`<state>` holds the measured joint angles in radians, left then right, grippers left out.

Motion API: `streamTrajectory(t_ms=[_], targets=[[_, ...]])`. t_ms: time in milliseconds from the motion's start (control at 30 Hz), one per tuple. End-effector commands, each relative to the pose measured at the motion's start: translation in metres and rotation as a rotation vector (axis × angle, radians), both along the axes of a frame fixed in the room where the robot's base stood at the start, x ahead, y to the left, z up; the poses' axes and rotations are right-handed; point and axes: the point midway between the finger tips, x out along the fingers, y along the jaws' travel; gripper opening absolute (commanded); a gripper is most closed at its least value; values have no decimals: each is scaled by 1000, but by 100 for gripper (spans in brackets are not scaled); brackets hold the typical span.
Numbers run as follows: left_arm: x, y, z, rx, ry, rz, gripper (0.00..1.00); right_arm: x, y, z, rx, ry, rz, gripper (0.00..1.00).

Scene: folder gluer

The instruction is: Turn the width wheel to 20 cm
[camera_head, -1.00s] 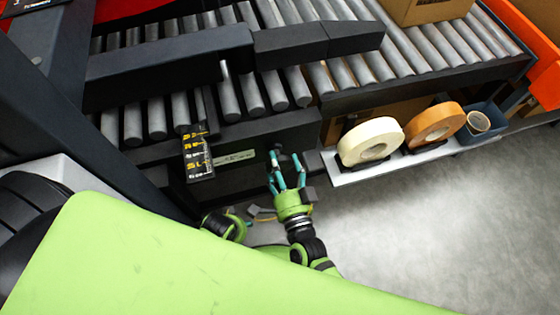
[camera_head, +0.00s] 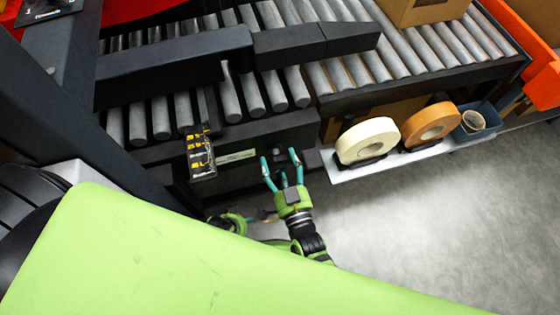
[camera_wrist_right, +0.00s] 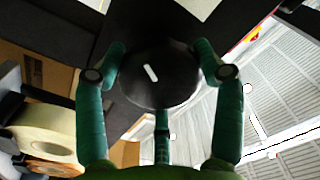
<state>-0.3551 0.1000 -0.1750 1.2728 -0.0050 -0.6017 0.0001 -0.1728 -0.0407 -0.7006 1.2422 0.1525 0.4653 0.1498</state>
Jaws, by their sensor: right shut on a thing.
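The width wheel (camera_wrist_right: 158,75) is a round black knob with a white line mark, tilted with its top to the left in the right wrist view. My right gripper (camera_head: 281,165) is at the front face of the machine. Its teal fingers close around the rim of the wheel, also seen in the right wrist view (camera_wrist_right: 160,85). In the head view the wheel is mostly hidden between the fingers. Part of my left gripper (camera_head: 236,221) shows low beside the right arm; its fingers are unclear. A black plate with yellow markings (camera_head: 201,155) hangs left of the wheel; its figures are unreadable.
A pale label (camera_head: 237,156) is on the dark front face. A shelf (camera_head: 343,173) right of the wheel holds a cream tape roll (camera_head: 367,140), an orange one (camera_head: 431,125) and a blue bin (camera_head: 487,117). Rollers (camera_head: 250,95) lie behind. Floor at the right is clear.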

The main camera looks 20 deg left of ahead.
Motion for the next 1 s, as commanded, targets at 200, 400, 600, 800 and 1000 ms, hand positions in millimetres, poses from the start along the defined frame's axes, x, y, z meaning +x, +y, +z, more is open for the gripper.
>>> streamTrajectory(t_ms=[200, 400, 600, 800, 1000], targets=[[0, 0, 0, 0, -8, -2, 60, 1, 1, 3, -40, -34, -1, 36], [1, 0, -1, 0, -10, -2, 60, 1, 1, 3, -50, -42, 0, 36], [0, 0, -1, -1, -10, -3, 60, 1, 1, 3, -49, -41, 0, 36], [0, 0, -1, -1, -9, -3, 60, 1, 1, 2, -49, -39, 0, 93], [1, 1, -1, 0, -9, -3, 60, 0, 1, 1, -51, -38, -1, 93]])
